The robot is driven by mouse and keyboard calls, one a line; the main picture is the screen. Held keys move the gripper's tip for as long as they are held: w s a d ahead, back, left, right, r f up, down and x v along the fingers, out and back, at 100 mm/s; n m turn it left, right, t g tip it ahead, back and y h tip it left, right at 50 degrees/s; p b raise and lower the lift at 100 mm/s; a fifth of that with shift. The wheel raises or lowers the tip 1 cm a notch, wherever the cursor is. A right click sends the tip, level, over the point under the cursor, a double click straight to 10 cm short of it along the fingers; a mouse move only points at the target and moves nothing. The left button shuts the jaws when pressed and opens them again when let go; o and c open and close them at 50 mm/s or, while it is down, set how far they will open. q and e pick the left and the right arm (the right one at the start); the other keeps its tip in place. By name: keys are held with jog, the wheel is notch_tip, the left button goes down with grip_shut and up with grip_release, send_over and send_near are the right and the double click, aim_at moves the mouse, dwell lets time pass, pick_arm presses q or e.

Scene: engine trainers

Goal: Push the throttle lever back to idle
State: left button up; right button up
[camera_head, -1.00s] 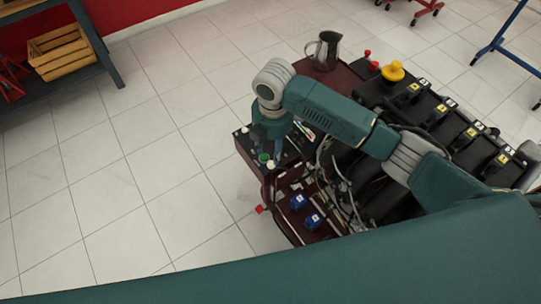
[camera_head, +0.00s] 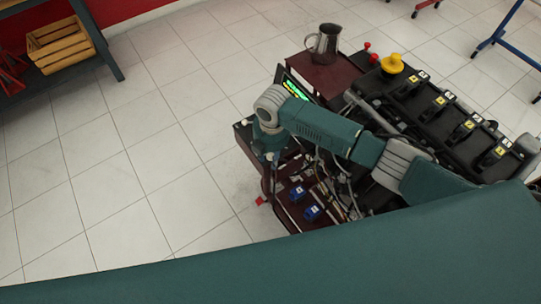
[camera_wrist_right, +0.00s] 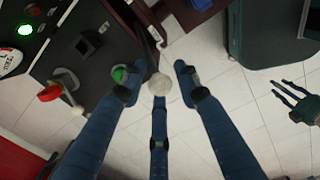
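A pale round knob (camera_wrist_right: 158,84), seemingly on the throttle lever, shows in the right wrist view at the edge of the dark control panel (camera_wrist_right: 60,58). Its shaft is hard to make out. My right gripper (camera_wrist_right: 157,88) is open, with its three blue fingers spread around the knob. I cannot tell whether any finger touches it. In the head view my right gripper (camera_head: 270,154) is over the panel's near corner, mostly hidden by its own wrist. My left gripper (camera_wrist_right: 289,97) shows at the right of the wrist view, fingers spread, empty, over the floor.
A green button (camera_wrist_right: 121,73) and a red-collared control (camera_wrist_right: 50,92) are left of the knob. A lit screen (camera_head: 294,86) and metal jug (camera_head: 326,42) stand behind my arm. The black engine (camera_head: 440,110) is to the right. Open tiled floor lies left.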

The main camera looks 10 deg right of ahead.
grip_shut()
pick_arm(q)
jog(key=shift+s, duration=0.5)
pick_arm(e)
jog(key=shift+s, duration=0.1)
pick_arm(q)
jog(key=shift+w, duration=0.1)
jog(key=shift+w, duration=0.5)
